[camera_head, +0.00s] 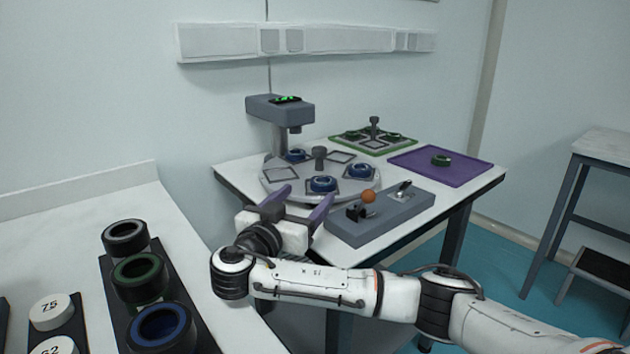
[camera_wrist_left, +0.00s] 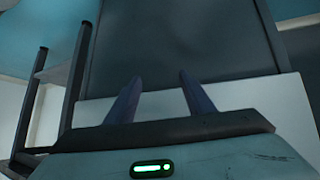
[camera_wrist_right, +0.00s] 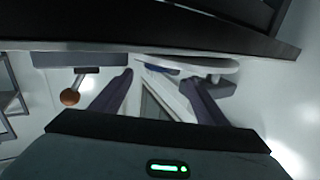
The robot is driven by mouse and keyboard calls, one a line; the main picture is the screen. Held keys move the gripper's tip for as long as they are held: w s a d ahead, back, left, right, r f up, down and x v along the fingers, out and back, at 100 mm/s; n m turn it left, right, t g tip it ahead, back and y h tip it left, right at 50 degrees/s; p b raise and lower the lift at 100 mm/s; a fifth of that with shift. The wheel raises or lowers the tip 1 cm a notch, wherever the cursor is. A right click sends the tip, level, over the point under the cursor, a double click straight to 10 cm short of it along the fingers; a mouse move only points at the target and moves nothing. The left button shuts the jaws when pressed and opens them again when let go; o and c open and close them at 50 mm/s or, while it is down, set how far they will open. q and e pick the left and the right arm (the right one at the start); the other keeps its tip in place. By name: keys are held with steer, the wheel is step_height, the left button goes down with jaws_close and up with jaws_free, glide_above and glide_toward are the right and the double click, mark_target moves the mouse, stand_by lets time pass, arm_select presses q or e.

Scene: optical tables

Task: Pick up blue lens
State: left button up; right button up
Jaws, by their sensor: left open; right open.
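Several blue lenses sit on the round grey turntable (camera_head: 279,187) in the head view: one at the front (camera_head: 323,184), one at the right (camera_head: 359,170) and one at the back under the instrument head (camera_head: 295,155). Another blue-rimmed lens (camera_head: 160,328) sits in a dark rack at the lower left. My right gripper (camera_head: 299,203) is open and empty at the near side of the turntable. In the right wrist view a bit of blue (camera_wrist_right: 160,68) shows beyond its fingers (camera_wrist_right: 158,77). My left gripper (camera_wrist_left: 156,80) is open and empty, seen only in its own wrist view.
A grey box with an orange ball knob (camera_head: 368,196) stands right of the gripper. A grey instrument (camera_head: 280,110) overhangs the turntable. Behind are a green-edged tray (camera_head: 340,141) and a purple mat (camera_head: 470,171) with a green lens (camera_head: 441,160). Black (camera_head: 125,237) and green (camera_head: 139,274) lenses share the left rack.

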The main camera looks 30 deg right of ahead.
mark_target(317, 194)
steer(key=shift+w+d+r, duration=0.1)
steer(key=shift+d, duration=0.45)
steer(key=x, duration=0.5)
steer(key=shift+d, duration=0.1)
steer(key=shift+c, duration=0.3)
steer(key=c, duration=1.1)
